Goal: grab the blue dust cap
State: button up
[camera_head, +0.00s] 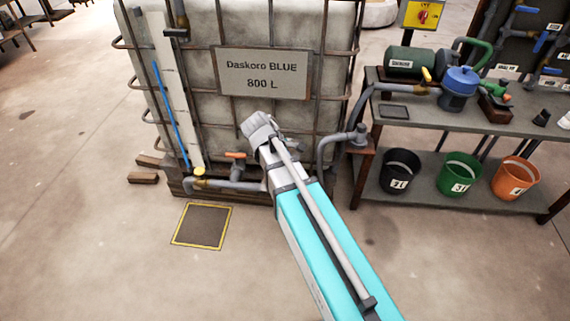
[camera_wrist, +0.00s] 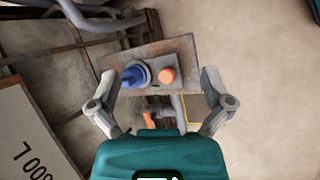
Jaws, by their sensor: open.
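In the wrist view, a blue round piece (camera_wrist: 135,75), which looks like the blue dust cap, sits in a pale ring on a small brown plate (camera_wrist: 192,52). An orange round cap (camera_wrist: 167,76) sits just right of it on the same plate. My gripper (camera_wrist: 160,78) is open and empty, its two fingers spread either side of the pair, with the blue piece nearer the left finger. I cannot tell the exact gap to it. In the head view my gripper (camera_head: 262,130) is in front of the caged tank, and the blue piece is not visible there.
The caged tank (camera_head: 270,30) bears a sign (camera_head: 263,74) and has pipework with an orange handle (camera_head: 235,155) low at its front. A bench (camera_head: 440,118) with a blue-topped vessel (camera_head: 460,82) and several buckets stands at right.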

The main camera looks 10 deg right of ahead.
jog(key=w+a+f+n+t+h+b, duration=0.4)
jog(key=w+a+f+n+b, duration=0.6)
jog(key=b, duration=0.7)
jog(key=shift+w+n+t+h, duration=0.3)
jog(key=shift+w+n+h, duration=0.7)
jog(key=shift+n, duration=0.2)
jog(key=shift+b+x, duration=1.75)
jog(key=shift+x, duration=2.55)
jog(key=shift+f+b+x, duration=0.2)
jog(key=shift+b+x, duration=0.85)
jog(key=shift+x, duration=1.55)
